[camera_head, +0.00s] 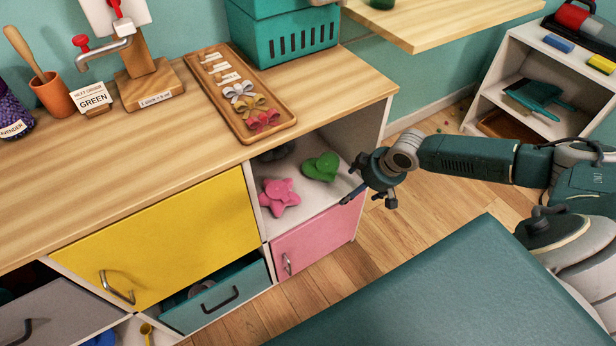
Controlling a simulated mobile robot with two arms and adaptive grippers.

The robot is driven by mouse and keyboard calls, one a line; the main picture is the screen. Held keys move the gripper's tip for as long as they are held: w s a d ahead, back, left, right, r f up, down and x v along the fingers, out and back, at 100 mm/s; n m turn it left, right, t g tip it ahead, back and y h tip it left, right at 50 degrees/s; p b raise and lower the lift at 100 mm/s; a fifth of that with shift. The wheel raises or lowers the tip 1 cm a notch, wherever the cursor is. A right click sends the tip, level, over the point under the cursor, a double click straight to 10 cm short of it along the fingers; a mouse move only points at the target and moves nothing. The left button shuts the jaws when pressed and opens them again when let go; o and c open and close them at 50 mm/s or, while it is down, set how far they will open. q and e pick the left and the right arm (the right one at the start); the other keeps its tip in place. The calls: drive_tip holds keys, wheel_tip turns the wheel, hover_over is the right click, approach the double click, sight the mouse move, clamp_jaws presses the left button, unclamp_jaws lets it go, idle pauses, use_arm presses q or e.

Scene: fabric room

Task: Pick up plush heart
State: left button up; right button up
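The green plush heart (320,167) lies in the open white cubby of the cabinet, towards its right side. A pink plush star (279,197) lies in front of it to the left. A dark plush (277,152) sits further back, partly hidden under the countertop. My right gripper (367,201) is just outside the cubby, to the right of the heart and apart from it in the picture. Its fingers are spread and nothing shows between them. My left gripper is not in view.
The cubby's right side panel (364,135) stands beside the heart, and the wooden countertop (340,95) overhangs it. A pink door (318,235) is below. A teal drawer (218,299) is pulled out at the lower left. Wooden floor (420,225) is clear to the right.

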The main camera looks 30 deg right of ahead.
sight(328, 167)
drive_tip(key=w, duration=0.2)
drive_tip(key=w+a+b, duration=0.1)
drive_tip(key=w, duration=0.2)
drive_tip(key=w+a, duration=0.1)
drive_tip(key=w, duration=0.1)
drive_tip(key=shift+w+r, duration=0.1)
drive_tip(key=shift+w, duration=0.05)
drive_tip(key=w, duration=0.2)
drive_tip(key=w+a+b, duration=0.1)
drive_tip(key=w, duration=0.1)
drive_tip(key=shift+w+a, duration=0.15)
drive_tip(key=shift+w, duration=0.05)
drive_tip(key=shift+f+b, duration=0.3)
drive_tip(key=shift+f, duration=0.2)
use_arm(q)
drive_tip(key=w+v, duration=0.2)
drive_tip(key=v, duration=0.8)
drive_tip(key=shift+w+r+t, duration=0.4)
use_arm(e)
drive_tip(key=c, duration=0.9)
